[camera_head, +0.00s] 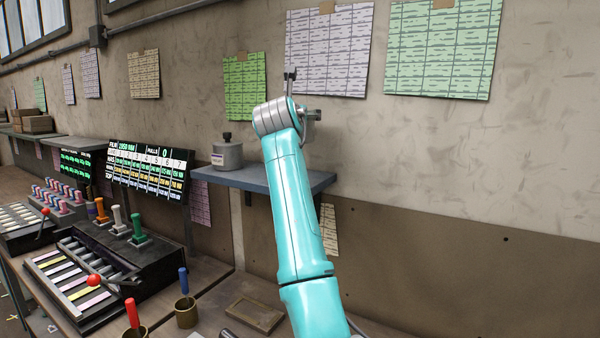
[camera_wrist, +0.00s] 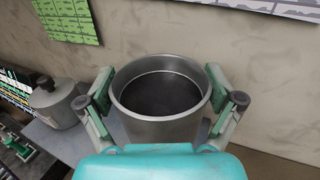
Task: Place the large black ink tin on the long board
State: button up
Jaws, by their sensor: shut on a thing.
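A large open metal tin with a black inside, the black ink tin (camera_wrist: 160,128), is between the fingers of my gripper (camera_wrist: 163,98) in the wrist view. My gripper is shut on its sides, and the tin looks upright. In the head view my gripper (camera_head: 303,104) is mostly behind my turquoise arm, and the tin is hidden there. A blue-grey wall shelf (camera_head: 245,178) lies below my gripper; it also shows in the wrist view (camera_wrist: 70,143) below and left of the tin. I cannot tell which surface is the long board.
A lidded grey pot (camera_head: 228,155) stands on the shelf's left part. A lit number panel (camera_head: 150,167) is left of the shelf. Below are a bench with a black lever machine (camera_head: 95,265), cups with blue and red handles, and a small wooden tray (camera_head: 254,315). Paper sheets hang on the wall.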

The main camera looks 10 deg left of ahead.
notch_tip(320, 180, down, 5)
jog(key=shift+w+f, duration=0.1)
jog(key=shift+w, duration=0.05)
jog(key=shift+f, duration=2.3)
jog(key=shift+f, duration=0.1)
jog(key=o, duration=1.1)
jog(key=shift+f, duration=0.1)
jog(key=shift+r, duration=0.2)
jog(key=s, duration=1.2)
jog(key=shift+d, duration=0.3)
jog(key=shift+f, duration=0.1)
